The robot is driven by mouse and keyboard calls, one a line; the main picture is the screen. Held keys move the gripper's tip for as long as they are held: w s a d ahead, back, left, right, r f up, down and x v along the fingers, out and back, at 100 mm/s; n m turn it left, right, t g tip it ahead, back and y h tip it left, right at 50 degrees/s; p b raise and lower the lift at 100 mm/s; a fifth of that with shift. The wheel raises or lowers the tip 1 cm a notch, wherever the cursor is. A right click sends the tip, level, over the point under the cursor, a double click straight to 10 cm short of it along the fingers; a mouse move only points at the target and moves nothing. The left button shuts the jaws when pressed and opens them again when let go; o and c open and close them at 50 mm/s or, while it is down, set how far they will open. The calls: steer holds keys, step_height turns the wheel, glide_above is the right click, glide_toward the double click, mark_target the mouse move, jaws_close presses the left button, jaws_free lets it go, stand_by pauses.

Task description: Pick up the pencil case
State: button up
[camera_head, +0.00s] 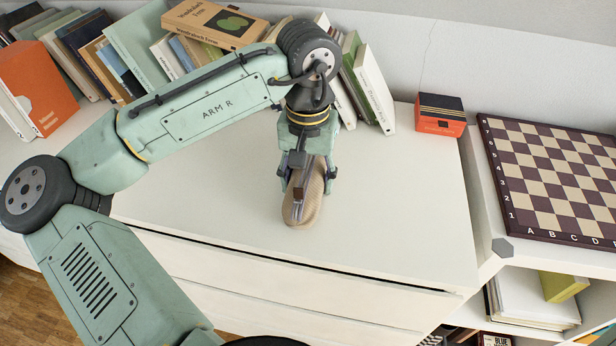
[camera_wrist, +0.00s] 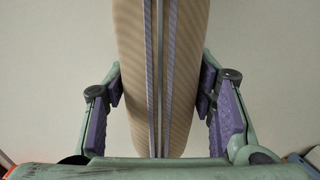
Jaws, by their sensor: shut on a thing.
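The pencil case (camera_head: 301,207) is a tan, rounded, elongated pouch with a grey zip strip along its length. It is at the middle of the white dresser top in the head view. My gripper (camera_head: 309,187) points down over it and is shut on it, one finger on each side. In the wrist view the pencil case (camera_wrist: 160,80) runs up the middle between the purple-padded fingers of my gripper (camera_wrist: 160,98), with both pads against its sides. Whether it rests on the dresser top or is slightly above it, I cannot tell.
The white dresser top (camera_head: 410,220) is clear around the case. Books stand along the back, with an orange book (camera_head: 38,88) at left. A small orange-and-black box (camera_head: 440,115) sits at back right. A chessboard (camera_head: 560,175) lies on the unit to the right.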

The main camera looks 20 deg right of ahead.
mark_target(309, 168)
steer(key=shift+r, duration=0.65)
step_height(309, 168, up, 2)
steer(key=shift+r, duration=0.2)
steer(key=s+a+b, duration=0.1)
steer(key=s+a, duration=0.1)
steer(key=s, duration=0.5)
steer(key=s+a+r, duration=0.1)
steer(key=s+a, duration=0.1)
steer(key=s, duration=0.5)
steer(key=shift+a+b, duration=0.35)
steer(key=shift+s+a+r, duration=0.1)
steer(key=shift+s+a, duration=0.05)
steer(key=shift+s, duration=0.55)
